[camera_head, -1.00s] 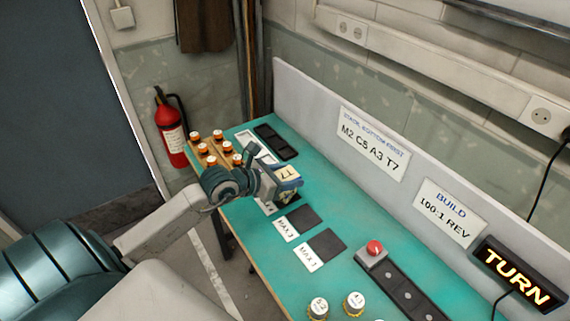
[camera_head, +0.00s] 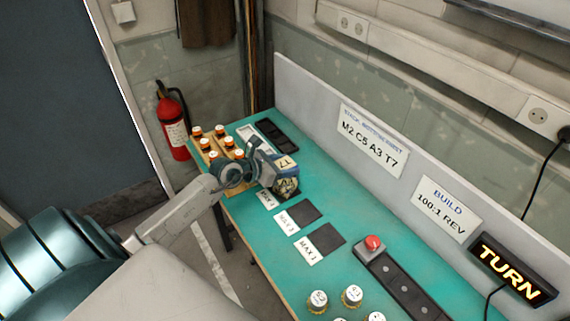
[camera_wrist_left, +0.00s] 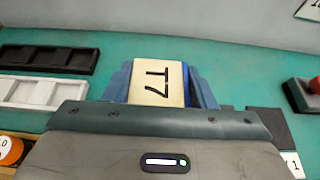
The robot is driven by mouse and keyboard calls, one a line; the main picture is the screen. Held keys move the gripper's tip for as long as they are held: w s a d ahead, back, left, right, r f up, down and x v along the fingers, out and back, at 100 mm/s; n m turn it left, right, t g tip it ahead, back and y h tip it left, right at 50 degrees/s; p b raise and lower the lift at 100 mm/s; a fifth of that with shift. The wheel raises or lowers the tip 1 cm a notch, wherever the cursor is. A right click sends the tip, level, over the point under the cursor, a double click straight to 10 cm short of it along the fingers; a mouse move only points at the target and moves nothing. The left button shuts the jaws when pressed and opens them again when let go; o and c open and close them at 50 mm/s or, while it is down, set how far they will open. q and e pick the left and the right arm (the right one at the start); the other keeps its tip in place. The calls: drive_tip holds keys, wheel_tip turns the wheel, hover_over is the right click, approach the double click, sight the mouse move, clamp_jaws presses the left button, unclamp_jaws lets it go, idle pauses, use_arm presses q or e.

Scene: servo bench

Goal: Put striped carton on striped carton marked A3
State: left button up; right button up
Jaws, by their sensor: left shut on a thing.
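My left gripper (camera_head: 277,168) is shut on a carton marked T7 (camera_head: 287,162) at the far part of the green bench. In the left wrist view the pale top of the T7 carton (camera_wrist_left: 157,83) shows between the two blue fingers. A patterned, striped-looking side (camera_head: 287,187) shows just below the T7 top in the head view. I cannot tell whether it belongs to the held carton or to one beneath it. No A3 mark is readable on any carton. My right gripper is not in view.
Dark pads (camera_head: 304,210) with MAX labels lie in front. A red button (camera_head: 373,243), white-topped round pieces (camera_head: 352,295) and a TURN sign (camera_head: 513,270) are nearer. A panel lists M2 C5 A3 T7 (camera_head: 371,143).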

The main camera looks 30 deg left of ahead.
use_arm(q)
drive_tip(key=o, duration=1)
drive_tip(key=shift+f, duration=0.1)
drive_tip(key=shift+c, duration=0.2)
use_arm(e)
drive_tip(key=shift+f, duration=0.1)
use_arm(q)
drive_tip(key=shift+s+a+r, duration=0.25)
drive_tip(key=shift+s, duration=0.2)
drive_tip(key=v, duration=0.5)
drive_tip(key=p, duration=0.3)
approach(281, 165)
drive_tip(key=shift+s+r, duration=0.25)
drive_tip(key=shift+s, duration=0.05)
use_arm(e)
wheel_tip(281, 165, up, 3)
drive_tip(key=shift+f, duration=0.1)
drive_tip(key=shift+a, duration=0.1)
